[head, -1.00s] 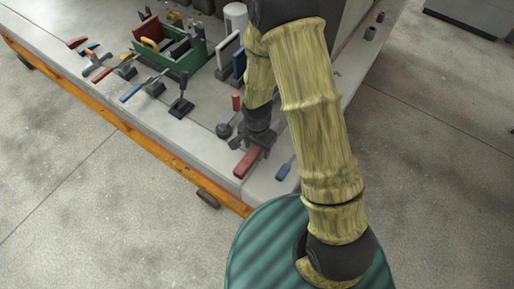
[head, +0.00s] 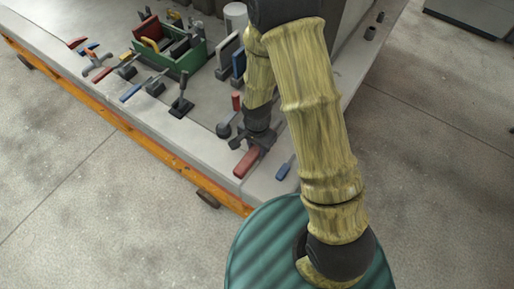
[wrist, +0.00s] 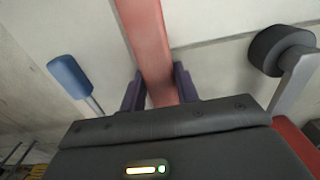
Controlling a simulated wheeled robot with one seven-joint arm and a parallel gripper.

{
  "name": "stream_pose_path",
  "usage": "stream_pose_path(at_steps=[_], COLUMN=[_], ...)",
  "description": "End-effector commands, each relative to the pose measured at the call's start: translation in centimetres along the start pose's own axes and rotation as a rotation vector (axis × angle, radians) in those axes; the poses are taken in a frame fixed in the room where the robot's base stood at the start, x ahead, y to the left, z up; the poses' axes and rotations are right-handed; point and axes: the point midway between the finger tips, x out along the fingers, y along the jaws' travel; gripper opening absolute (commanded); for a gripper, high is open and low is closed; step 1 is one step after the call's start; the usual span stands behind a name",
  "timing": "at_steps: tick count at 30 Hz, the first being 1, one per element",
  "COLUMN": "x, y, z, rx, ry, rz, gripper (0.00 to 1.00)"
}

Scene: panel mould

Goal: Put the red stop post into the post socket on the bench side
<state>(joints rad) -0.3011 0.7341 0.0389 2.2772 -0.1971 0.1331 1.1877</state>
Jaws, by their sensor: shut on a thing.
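The red stop post (head: 246,164) is a long red bar lying flat, close to the bench's near corner. My gripper (head: 253,148) is pointed down over its far end. In the wrist view the post (wrist: 150,40) runs between the two dark fingers of my gripper (wrist: 158,88), which are closed on its sides. I cannot tell whether the post touches the bench top or is slightly above it. Two small dark hollow-looking cylinders (head: 370,33) stand near the bench's right edge; I cannot tell whether either is the post socket.
A red-handled tool with a dark round head (head: 224,130) lies just left of my gripper. A blue-handled tool (head: 285,169) lies to its right. A green tool box (head: 185,62) and several hand tools stand farther left. The bench (head: 205,150) has an orange front rail (head: 130,130).

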Motion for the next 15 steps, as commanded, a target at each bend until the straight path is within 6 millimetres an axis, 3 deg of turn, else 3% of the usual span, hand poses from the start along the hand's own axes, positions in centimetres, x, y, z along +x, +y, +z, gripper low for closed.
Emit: stream_pose_path(at_steps=[8, 15], x=[-0.7, -3.9], y=[-0.1, -0.1], z=[-0.1, -0.1], rx=[0.000, 0.000], ry=[0.002, 0.004], rz=[-0.002, -0.006], gripper=[0.00, 0.00])
